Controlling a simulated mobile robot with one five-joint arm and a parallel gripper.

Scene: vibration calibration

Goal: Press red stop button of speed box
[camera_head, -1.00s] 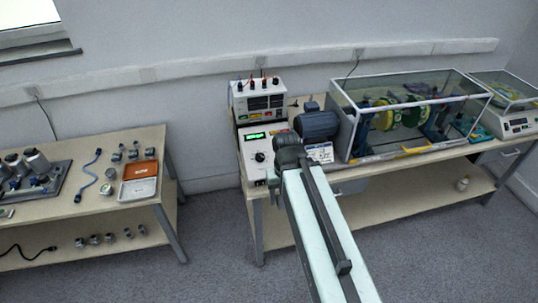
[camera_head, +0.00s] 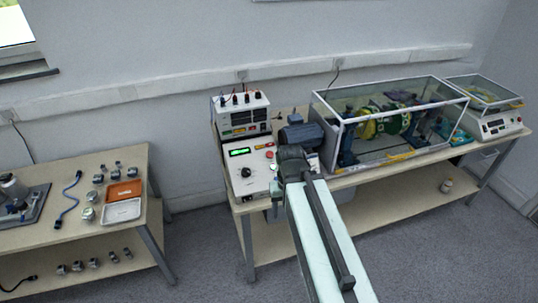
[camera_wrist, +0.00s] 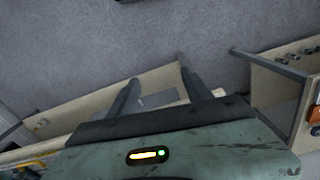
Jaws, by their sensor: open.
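The speed box (camera_head: 250,167) is a white sloped panel at the left end of the right bench in the head view. It has a green lit display and a black knob (camera_head: 246,172). Its red stop button (camera_head: 270,155) shows right of the display, just left of my arm's dark end. My gripper (camera_wrist: 158,72) shows two dark fingers spread apart in the wrist view, with nothing between them. Its fingers are hidden behind my arm in the head view. I cannot tell its exact gap to the button.
A white power unit (camera_head: 241,115) with cables stands behind the speed box. A dark blue motor (camera_head: 300,133) and a glass-sided enclosure (camera_head: 385,155) stand to the right. A left bench (camera_head: 85,235) holds small parts and trays. Grey floor lies between the benches.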

